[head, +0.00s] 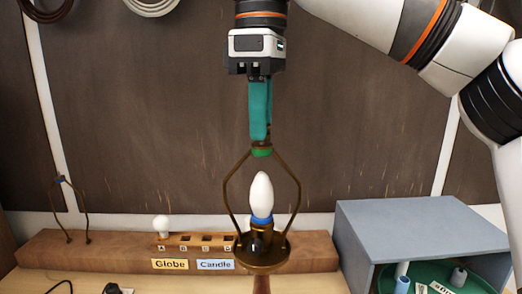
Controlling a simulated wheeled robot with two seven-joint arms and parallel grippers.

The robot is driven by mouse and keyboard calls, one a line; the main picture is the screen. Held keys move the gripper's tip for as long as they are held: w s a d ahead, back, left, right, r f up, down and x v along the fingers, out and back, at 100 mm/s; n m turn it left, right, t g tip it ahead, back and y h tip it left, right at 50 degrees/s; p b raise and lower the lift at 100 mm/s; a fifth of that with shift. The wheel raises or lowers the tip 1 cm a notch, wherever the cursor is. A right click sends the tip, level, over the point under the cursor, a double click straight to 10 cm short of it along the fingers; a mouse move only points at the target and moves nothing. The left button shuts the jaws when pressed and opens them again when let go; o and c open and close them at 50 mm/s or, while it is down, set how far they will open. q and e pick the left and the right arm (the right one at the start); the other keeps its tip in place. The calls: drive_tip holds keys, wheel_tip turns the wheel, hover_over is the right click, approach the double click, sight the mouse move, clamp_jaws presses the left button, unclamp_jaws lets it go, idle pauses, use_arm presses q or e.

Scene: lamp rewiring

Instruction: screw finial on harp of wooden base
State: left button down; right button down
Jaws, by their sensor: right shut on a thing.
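The brass harp (231,190) stands upright on the brass plate (264,262) of the lamp, around a white candle bulb (261,192) with a blue collar. Part of the lamp's wooden base (262,285) shows below the plate at the bottom edge. My right gripper (260,141) points straight down above the harp, its teal fingers shut. A small green finial (261,152) is at the fingertips, at the top of the harp. The fingers hide its upper part, and I cannot tell how far it is threaded. My left gripper is out of view.
Behind the lamp is a wooden block with Globe (170,264) and Candle (215,265) labels and a white globe bulb (161,224). Another harp (87,213) stands at left. A grey box (420,222) covers a green tray (425,273) at right. A cable lies front left.

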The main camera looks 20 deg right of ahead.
drive_tip(key=shift+f+m+b, duration=0.3)
drive_tip(key=shift+r, duration=0.25)
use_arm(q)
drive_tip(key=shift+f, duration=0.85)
use_arm(e)
drive_tip(key=c, duration=1.2)
unclamp_jaws()
